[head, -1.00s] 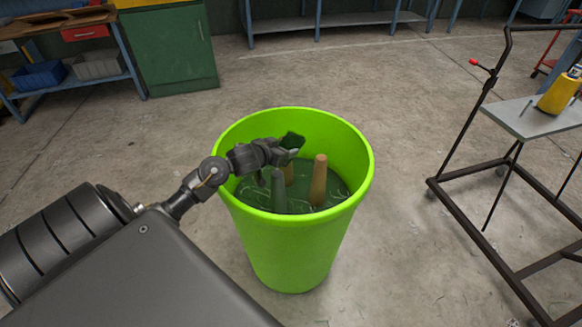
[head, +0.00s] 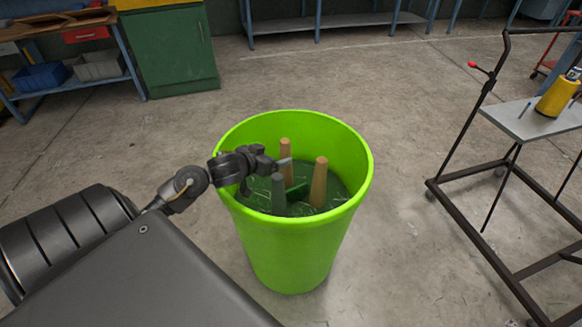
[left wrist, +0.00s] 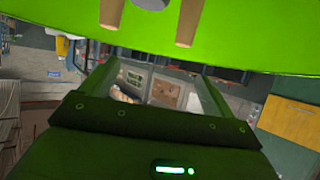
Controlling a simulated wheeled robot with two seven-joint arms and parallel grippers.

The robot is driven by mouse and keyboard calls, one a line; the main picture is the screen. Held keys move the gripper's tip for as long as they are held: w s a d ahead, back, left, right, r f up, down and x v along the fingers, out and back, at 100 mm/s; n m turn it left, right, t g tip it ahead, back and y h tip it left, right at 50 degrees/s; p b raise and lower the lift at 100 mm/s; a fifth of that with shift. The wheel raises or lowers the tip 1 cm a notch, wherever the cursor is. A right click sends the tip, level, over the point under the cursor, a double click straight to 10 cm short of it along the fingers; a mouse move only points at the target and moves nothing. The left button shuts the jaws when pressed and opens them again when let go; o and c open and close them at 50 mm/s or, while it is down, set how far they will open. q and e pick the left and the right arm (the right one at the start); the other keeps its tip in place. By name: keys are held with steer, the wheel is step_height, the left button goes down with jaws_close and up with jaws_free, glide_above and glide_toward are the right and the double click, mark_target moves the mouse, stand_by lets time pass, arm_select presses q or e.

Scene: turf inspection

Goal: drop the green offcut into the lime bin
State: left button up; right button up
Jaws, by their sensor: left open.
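The lime bin (head: 296,245) stands upright on the floor in the middle of the head view, and its bright green wall also fills the top of the left wrist view (left wrist: 250,35). The green offcut (head: 297,191) appears as a small darker green piece low inside the bin, among the upright pegs, partly hidden by them. My left gripper (head: 284,163) reaches over the bin's left rim into its mouth. Its fingers are apart and empty, as the left wrist view (left wrist: 157,78) also shows. My right gripper is out of view.
Two tan pegs (head: 319,183) and a grey-green peg (head: 278,192) stand inside the bin on its dark green, littered bottom. A black-framed cart (head: 470,180) stands to the right. A green cabinet (head: 170,50) is at the back left. Floor around the bin is clear.

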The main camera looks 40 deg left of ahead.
arm_select(q)
steer(key=v, duration=0.3)
steer(key=shift+s+r, duration=0.15)
steer(key=shift+s, duration=0.2)
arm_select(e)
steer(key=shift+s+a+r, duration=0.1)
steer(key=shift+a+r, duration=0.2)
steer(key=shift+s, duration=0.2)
